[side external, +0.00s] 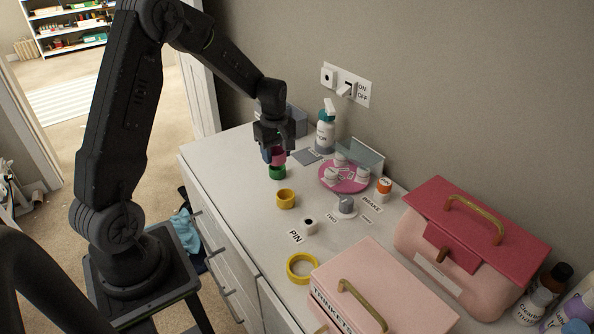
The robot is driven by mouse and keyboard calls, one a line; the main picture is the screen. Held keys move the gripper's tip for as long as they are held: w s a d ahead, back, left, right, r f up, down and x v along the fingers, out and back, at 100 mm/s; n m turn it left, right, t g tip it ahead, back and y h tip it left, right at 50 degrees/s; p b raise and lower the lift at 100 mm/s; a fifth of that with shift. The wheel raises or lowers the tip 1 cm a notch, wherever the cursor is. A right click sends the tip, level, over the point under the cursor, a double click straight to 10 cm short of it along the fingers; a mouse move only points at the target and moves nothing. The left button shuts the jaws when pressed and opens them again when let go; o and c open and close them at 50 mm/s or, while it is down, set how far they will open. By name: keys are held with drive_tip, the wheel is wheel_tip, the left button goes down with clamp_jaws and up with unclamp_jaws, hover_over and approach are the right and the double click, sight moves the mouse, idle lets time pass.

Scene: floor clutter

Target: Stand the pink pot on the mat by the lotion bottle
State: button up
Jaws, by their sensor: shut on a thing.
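My gripper (272,148) is shut on the pink pot (278,157) and points down over the left back part of the white counter. The fingers hide part of the pot. The pot is directly above a green ring-like pot (277,173) in this view; I cannot tell whether they touch. A small dark grey mat (306,157) lies flat to the right of the pot. A white bottle with a teal top (325,133), which looks like the lotion bottle, stands just behind the mat near the wall. Its label is too small to read surely.
A pink round tray (354,185) with several white knobs sits right of the mat. A grey box (297,121) is behind my gripper. Pink cases (470,238) fill the right.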

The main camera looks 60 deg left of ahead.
drive_tip(key=d+f+m, duration=0.1)
drive_tip(key=d+m, duration=0.3)
drive_tip(key=m, duration=0.2)
drive_tip(key=s+d+f+m, duration=0.1)
drive_tip(key=d+m, duration=0.4)
drive_tip(key=m, duration=0.1)
drive_tip(key=s+d+f+m, duration=0.1)
drive_tip(key=d+m, duration=0.4)
drive_tip(key=shift+f+m, duration=0.25)
drive_tip(key=shift+m, duration=0.15)
drive_tip(key=w+a+r+m, duration=0.1)
drive_tip(key=w+a+m, duration=0.2)
drive_tip(key=a+m, duration=0.65)
drive_tip(key=w+a+r+m, duration=0.2)
drive_tip(key=w+a+m, duration=0.1)
drive_tip(key=a+m, duration=0.6)
drive_tip(key=w+a+r+m, duration=0.1)
drive_tip(key=w+a+m, duration=0.3)
drive_tip(key=a+m, duration=0.55)
drive_tip(key=n, duration=0.1)
hover_over(307, 156)
wheel_tip(307, 156, down, 6)
drive_tip(key=shift+s+f, duration=0.15)
drive_tip(key=shift+f, duration=0.1)
drive_tip(key=shift+d+f, duration=0.1)
drive_tip(key=shift+f, duration=1.9)
drive_tip(key=shift+f, duration=0.2)
